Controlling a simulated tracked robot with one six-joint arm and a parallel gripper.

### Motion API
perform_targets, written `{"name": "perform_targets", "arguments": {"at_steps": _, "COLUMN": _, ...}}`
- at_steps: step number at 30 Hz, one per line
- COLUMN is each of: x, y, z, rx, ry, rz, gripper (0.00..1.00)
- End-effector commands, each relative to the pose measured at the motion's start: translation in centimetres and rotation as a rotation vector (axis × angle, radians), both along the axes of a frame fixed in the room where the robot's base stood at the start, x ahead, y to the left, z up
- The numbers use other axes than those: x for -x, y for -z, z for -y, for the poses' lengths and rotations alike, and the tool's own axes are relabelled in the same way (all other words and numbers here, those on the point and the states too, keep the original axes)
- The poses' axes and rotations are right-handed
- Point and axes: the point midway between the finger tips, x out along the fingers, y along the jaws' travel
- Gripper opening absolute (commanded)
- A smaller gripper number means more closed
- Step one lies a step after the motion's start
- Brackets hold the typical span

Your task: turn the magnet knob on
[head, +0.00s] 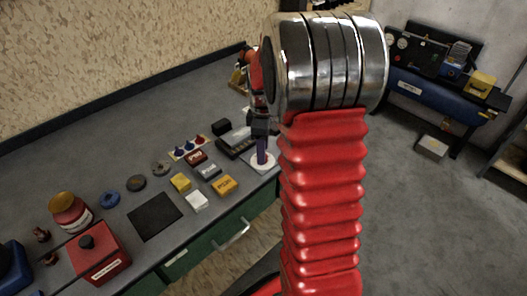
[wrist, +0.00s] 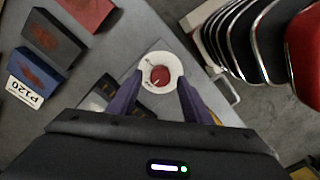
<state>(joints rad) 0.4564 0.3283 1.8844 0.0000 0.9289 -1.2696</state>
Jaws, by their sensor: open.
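The magnet knob looks like a round white ring with a dark red centre (wrist: 160,74), set on a grey surface in the wrist view. In the head view its white disc (head: 262,164) sits near the bench's front edge, partly covered by my fingers. My gripper (wrist: 160,79) is open, with one purple finger on each side of the knob. In the head view my gripper (head: 262,152) points down over the disc. I cannot tell whether the fingers touch the knob or which way it is set.
Coloured sanding blocks, including a blue one marked P120 (wrist: 30,75), lie to the left. The grey bench (head: 120,125) also holds a red box (head: 99,253), a red jar (head: 70,212) and a dark mat (head: 154,217). A drawer handle (head: 232,235) juts from the bench's front.

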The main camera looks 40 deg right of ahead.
Motion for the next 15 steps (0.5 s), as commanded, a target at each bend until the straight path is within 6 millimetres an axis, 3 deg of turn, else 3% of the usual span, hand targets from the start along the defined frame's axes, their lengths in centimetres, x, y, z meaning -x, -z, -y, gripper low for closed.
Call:
{"name": "perform_targets", "arguments": {"at_steps": 5, "x": 0.01, "y": 1.23, "z": -0.02, "rx": -0.001, "ry": 0.000, "rz": -0.001, "gripper": 0.45}}
{"name": "perform_targets", "arguments": {"at_steps": 15, "x": 0.00, "y": 1.31, "z": -0.03, "rx": 0.000, "ry": 0.000, "rz": 0.000, "gripper": 0.41}}
